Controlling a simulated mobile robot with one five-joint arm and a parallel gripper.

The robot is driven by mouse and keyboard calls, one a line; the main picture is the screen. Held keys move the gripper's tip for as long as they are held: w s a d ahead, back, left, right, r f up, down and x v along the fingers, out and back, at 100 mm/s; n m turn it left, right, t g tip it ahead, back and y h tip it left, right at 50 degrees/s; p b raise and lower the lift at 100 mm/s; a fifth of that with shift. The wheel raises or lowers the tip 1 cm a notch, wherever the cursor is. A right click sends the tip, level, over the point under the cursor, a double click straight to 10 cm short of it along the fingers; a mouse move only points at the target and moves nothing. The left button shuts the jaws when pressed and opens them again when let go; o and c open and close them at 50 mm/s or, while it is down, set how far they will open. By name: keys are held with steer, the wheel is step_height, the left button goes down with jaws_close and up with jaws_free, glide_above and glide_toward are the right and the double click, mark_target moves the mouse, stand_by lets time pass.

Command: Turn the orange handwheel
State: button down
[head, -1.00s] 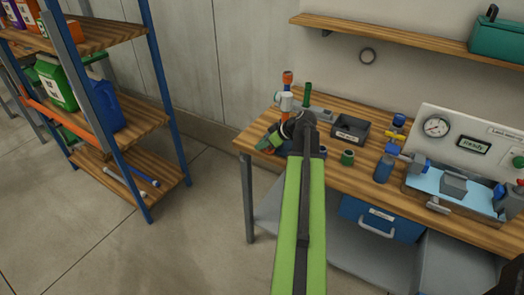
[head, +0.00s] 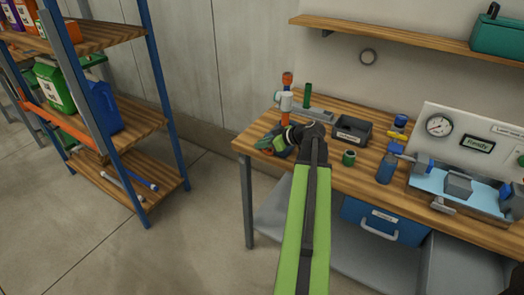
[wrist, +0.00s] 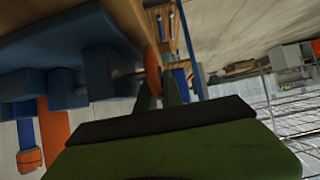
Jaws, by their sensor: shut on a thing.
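In the wrist view the orange handwheel (wrist: 152,68) shows nearly edge-on, on a short stem beside a blue valve body (wrist: 68,80). My gripper (wrist: 163,92) is shut on the rim of the handwheel. In the head view my gripper (head: 267,142) is at the left end of the workbench, low beside a white and orange pipe fitting (head: 286,98). The handwheel cannot be made out clearly there, as my gripper and wrist cover that spot.
A green upright handle (head: 307,95), a dark open tray (head: 352,131) and a green-black cup (head: 348,158) stand near my wrist. A shelf rack (head: 158,100) stands left, with open floor between.

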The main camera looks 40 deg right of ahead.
steer(key=shift+s+f+t+b, duration=0.1)
steer(key=shift+t+b, duration=0.5)
steer(key=shift+b, duration=0.05)
steer(key=shift+r, duration=0.25)
steer(key=c, duration=1.8)
jaws_free()
steer(key=shift+o, duration=0.2)
